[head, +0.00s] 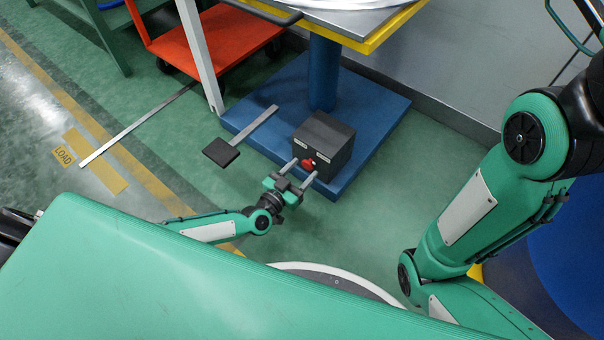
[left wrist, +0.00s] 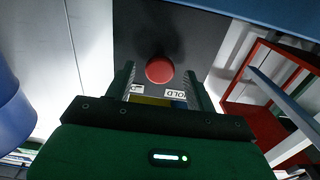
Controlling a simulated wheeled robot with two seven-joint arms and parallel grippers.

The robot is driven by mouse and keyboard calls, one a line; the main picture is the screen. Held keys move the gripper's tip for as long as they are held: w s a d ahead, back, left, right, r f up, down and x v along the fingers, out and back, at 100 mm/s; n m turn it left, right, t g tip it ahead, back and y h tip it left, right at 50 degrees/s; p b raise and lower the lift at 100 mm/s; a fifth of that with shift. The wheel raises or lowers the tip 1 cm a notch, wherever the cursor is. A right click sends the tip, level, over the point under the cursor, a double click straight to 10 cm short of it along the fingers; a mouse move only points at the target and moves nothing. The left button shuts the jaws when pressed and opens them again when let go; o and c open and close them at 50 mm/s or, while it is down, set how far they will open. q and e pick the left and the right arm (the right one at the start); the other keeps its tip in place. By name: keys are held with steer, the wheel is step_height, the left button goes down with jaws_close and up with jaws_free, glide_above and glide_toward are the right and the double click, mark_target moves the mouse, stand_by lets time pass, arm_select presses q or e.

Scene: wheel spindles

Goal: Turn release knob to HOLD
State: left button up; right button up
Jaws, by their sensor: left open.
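A dark box (head: 333,140) stands on the blue base plate of a pedestal. A red knob (head: 308,164) is on its front face, with two small white labels above it in the head view. In the left wrist view the round red knob (left wrist: 159,69) shows against the dark face. One label there reads HOLD (left wrist: 176,94), upside down; the other is partly hidden. Which way the knob points cannot be told. My left gripper (head: 299,171) is open, its fingers reaching toward the box on either side of the knob, with no visible grip. My right gripper is out of view.
A black pedal (head: 221,152) on a metal bar lies left of the box. The blue base plate (head: 376,122) carries a blue post (head: 323,72) under a yellow-edged table (head: 375,35). An orange cart (head: 221,38) stands at back left.

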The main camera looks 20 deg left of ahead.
arm_select(q)
steer(key=shift+w+d, duration=0.1)
steer(key=shift+w, duration=0.25)
steer(key=c, duration=0.9)
steer(key=shift+c, duration=0.2)
